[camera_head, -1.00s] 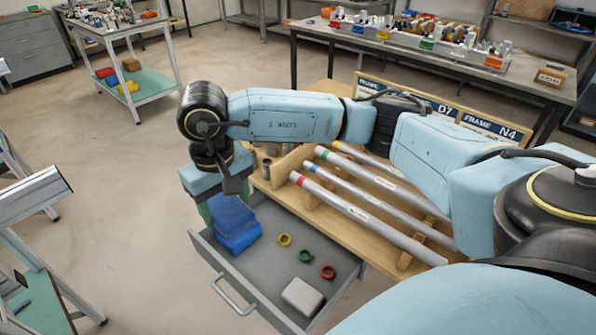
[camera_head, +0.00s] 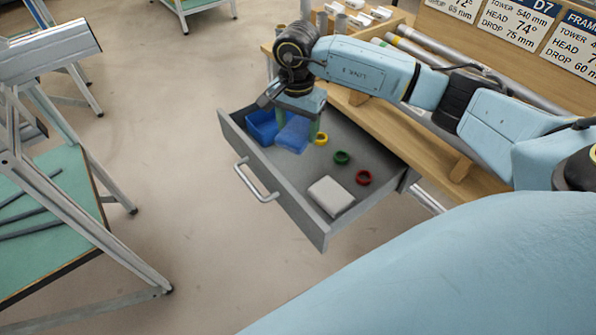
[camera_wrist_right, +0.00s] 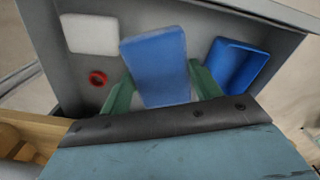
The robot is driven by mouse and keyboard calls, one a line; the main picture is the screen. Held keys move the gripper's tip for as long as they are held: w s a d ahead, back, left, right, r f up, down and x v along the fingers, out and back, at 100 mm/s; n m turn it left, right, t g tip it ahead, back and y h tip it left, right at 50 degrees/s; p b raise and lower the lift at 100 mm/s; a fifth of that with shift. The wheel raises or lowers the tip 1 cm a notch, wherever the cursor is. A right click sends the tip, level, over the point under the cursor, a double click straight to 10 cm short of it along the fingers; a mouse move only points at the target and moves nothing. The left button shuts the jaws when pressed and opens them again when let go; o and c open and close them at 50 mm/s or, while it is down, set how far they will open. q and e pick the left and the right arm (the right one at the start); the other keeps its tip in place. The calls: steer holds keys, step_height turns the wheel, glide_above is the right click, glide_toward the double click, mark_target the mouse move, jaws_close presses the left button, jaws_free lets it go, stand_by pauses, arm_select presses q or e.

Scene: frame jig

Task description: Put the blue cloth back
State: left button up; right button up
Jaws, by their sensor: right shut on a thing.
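My right gripper (camera_head: 298,140) is shut on the blue cloth (camera_head: 292,134) and holds it over the open grey drawer (camera_head: 290,208). In the right wrist view the cloth (camera_wrist_right: 156,68) sits between the two green fingers (camera_wrist_right: 160,88). A darker blue open box (camera_head: 261,127) lies in the drawer's left corner, just left of the cloth. In the wrist view the box (camera_wrist_right: 238,66) is to the right of the cloth, with a gap between them. I cannot tell whether the cloth touches the drawer floor. My left gripper is not in view.
The drawer also holds a yellow ring (camera_head: 321,138), a green ring (camera_head: 342,157), a red ring (camera_head: 364,177) and a white block (camera_head: 331,196). The drawer handle (camera_head: 257,182) sticks out in front. The wooden bench (camera_head: 440,150) with metal tubes stands behind. A trestle (camera_head: 80,220) stands at the left.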

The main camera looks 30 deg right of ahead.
steer(key=b, duration=0.1)
glide_above(298, 167)
step_height(298, 167, down, 6)
steer(key=shift+r, duration=0.15)
step_height(298, 167, down, 4)
steer(key=shift+w+f+b, duration=0.1)
steer(key=shift+f+b, duration=0.15)
steer(key=shift+b, duration=0.3)
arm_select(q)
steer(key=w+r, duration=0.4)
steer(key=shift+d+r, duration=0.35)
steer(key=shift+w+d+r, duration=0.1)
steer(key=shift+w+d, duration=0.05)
arm_select(e)
steer(key=shift+f, duration=0.1)
steer(key=o, duration=0.9)
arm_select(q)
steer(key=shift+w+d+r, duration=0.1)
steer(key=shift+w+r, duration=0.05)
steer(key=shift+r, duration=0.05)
arm_select(e)
steer(key=shift+o, duration=0.4)
